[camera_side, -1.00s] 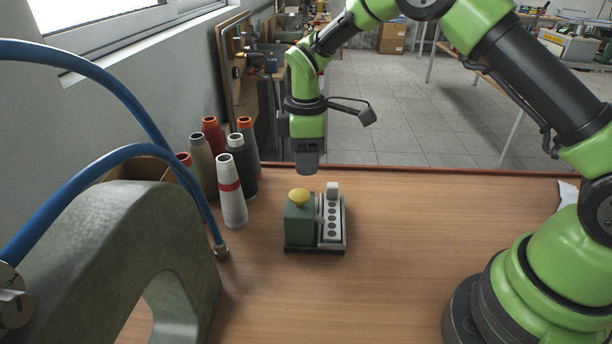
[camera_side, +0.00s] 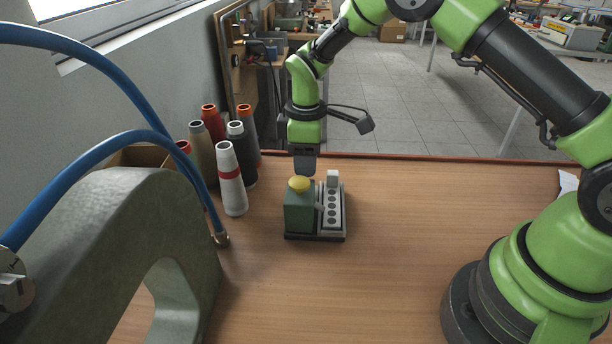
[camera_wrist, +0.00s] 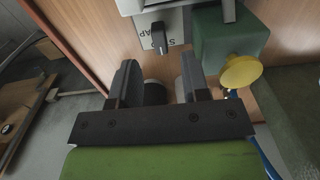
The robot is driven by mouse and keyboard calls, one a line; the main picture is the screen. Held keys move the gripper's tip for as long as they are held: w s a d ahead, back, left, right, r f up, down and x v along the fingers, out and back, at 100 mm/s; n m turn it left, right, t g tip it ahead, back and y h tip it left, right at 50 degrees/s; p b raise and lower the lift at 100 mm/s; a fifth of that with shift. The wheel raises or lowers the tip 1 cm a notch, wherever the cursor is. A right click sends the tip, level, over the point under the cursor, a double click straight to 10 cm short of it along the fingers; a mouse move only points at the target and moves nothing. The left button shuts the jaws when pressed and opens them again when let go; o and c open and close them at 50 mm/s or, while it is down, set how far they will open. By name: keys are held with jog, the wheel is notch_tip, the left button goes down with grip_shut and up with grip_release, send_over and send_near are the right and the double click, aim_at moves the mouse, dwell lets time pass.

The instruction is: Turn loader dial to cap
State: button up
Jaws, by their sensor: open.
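The loader is a small unit on the wooden bench, with a green block (camera_side: 299,214) topped by a yellow knob (camera_side: 299,184) and a grey strip (camera_side: 331,214) with a row of dark holes. In the wrist view the dial (camera_wrist: 158,38) is a dark bar-shaped knob on a light plate (camera_wrist: 176,24) with partly readable lettering, seemingly ending in "AP". I cannot make the dial out in the side view. My gripper (camera_wrist: 158,80) is open and empty; the dial lies beyond its fingertips, between their lines. In the side view my gripper (camera_side: 305,168) hangs just behind the yellow knob, apart from it.
Several thread cones (camera_side: 231,178) stand left of the loader. A large grey-green arch (camera_side: 115,235) and blue hoses (camera_side: 95,185) fill the left front. The bench right of the loader (camera_side: 410,220) is clear. The green block with the yellow knob (camera_wrist: 241,71) is close to the right finger.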

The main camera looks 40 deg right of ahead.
notch_tip(320, 180, down, 5)
jog(key=shift+f, duration=0.15)
